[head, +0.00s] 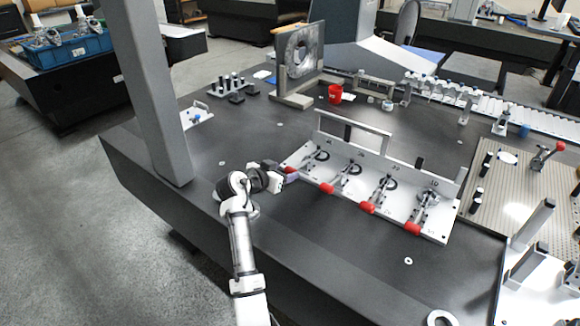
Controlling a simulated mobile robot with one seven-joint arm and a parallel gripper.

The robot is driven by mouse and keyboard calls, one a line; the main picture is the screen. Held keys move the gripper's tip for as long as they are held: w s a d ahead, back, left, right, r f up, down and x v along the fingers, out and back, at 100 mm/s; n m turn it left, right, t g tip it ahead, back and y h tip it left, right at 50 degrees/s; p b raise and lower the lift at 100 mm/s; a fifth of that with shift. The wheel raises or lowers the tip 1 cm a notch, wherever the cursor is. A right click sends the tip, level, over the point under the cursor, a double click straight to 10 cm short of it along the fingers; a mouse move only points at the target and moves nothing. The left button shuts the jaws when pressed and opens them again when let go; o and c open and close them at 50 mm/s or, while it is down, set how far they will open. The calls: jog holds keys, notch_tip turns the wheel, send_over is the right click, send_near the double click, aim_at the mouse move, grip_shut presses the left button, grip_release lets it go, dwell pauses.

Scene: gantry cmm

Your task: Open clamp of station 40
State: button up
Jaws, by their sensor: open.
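A white fixture plate (440,228) on the dark table carries a row of several toggle clamps with red handle grips. The station numbers on its rear are too small to read surely; the rightmost looks like 10. The leftmost clamp (316,157) has its red grip (290,170) pointing toward the front left. The other clamps' handles also lie low toward the front. My gripper (286,174) is open at the leftmost clamp's red grip. I cannot tell whether the fingers surround the grip or touch it, as the gripper partly hides it.
A grey column (160,100) stands left of my arm. A raised bar (353,128) spans the fixture's rear. A red cup (335,94) and an upright plate with a ring (300,52) stand behind. A perforated board (510,200) lies right. The table in front of the fixture is mostly clear.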

aim_at(290, 169)
jog(key=shift+p+x, duration=0.3)
jog(key=shift+x, duration=2.2)
jog(key=shift+r, duration=0.1)
grip_shut()
